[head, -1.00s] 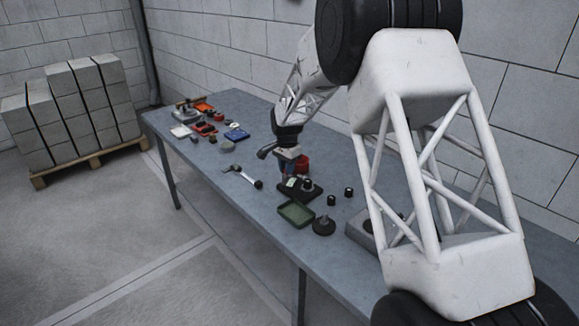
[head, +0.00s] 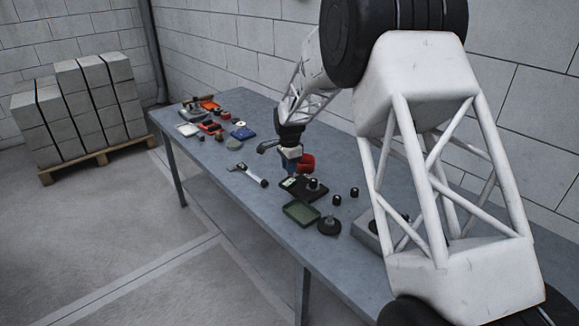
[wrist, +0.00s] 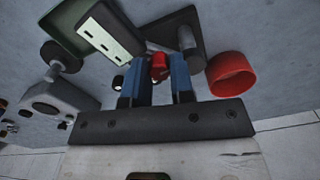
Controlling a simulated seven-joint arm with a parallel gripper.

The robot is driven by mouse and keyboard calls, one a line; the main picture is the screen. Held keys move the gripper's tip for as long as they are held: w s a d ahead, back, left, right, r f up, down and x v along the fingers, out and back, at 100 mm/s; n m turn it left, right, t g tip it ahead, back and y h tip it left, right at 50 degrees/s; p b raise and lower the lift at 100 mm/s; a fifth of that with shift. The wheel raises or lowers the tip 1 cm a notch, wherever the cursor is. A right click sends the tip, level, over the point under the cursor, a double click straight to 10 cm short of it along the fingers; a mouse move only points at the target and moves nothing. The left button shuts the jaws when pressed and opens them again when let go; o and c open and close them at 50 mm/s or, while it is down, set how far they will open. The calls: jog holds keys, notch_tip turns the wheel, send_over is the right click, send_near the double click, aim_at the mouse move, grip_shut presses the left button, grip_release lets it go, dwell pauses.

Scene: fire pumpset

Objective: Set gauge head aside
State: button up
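My gripper (head: 291,165) is pointing down above the middle of the table, by the back edge of a black base plate (head: 305,189). In the wrist view its two blue fingers (wrist: 160,80) stand apart, with a small red piece (wrist: 160,66) showing between the tips. I cannot tell whether they grip it or it lies beyond them. I cannot tell for sure which thing is the gauge head. The base plate carries a dark post (wrist: 187,43) and a pale slotted plate (wrist: 106,38). A red cup-like ring (wrist: 231,75) lies beside the fingers, right of them in both views.
A green tray (head: 301,213) and a dark round part (head: 328,226) sit in front of the plate. A hammer-like tool (head: 248,175) lies to the left. Several parts crowd the table's far end; bare table (head: 225,190) lies between.

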jog(key=o, duration=0.4)
jog(key=shift+r, duration=3.9)
